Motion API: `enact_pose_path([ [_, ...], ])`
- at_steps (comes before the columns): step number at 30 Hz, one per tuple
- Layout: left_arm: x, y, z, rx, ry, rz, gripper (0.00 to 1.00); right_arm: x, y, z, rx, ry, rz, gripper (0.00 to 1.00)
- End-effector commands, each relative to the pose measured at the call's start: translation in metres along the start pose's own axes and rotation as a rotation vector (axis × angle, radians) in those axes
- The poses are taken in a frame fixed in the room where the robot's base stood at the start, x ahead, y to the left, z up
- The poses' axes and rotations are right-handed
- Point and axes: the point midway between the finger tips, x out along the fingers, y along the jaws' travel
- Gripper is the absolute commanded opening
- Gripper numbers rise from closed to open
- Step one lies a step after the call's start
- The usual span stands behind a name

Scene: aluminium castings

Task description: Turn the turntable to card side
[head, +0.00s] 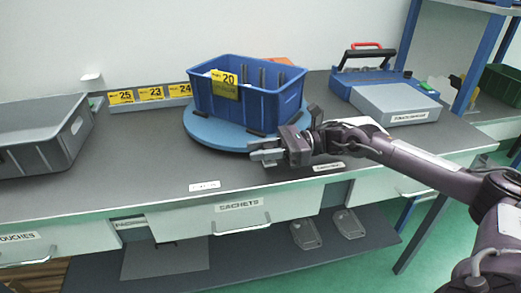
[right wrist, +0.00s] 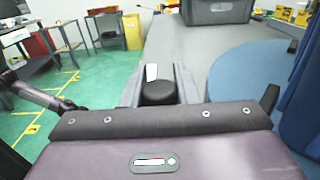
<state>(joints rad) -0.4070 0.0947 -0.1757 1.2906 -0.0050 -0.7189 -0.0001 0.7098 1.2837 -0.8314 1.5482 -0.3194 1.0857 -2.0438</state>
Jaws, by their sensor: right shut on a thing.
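The turntable (head: 215,136) is a round blue disc on the grey bench, and it also shows at the right of the right wrist view (right wrist: 232,80). A blue crate (head: 270,108) stands on it, with a yellow card (head: 224,85) marked 20 on its front-left part. My right gripper (head: 266,150) is low over the bench at the disc's front right edge. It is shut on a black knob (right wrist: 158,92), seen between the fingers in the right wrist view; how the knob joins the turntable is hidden. My left gripper is not in view.
A grey bin (head: 75,128) stands at the left of the bench. Yellow cards (head: 150,94) stand along the back. A blue case (head: 372,78) and a grey box (head: 395,101) are at the right. The bench's front left stretch is clear.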

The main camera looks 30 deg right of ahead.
Motion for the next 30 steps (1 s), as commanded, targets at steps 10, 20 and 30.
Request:
enact_pose_path([
  [10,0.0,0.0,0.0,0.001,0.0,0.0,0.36,0.0,0.0,0.0,0.0,0.0,-0.001,0.48],
  [20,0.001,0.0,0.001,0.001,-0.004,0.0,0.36,0.0,0.0,0.017,-0.006,-0.001,0.0,0.48],
  [30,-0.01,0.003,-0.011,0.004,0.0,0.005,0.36,0.0,0.0,0.098,-0.007,-0.002,-0.001,0.48],
])
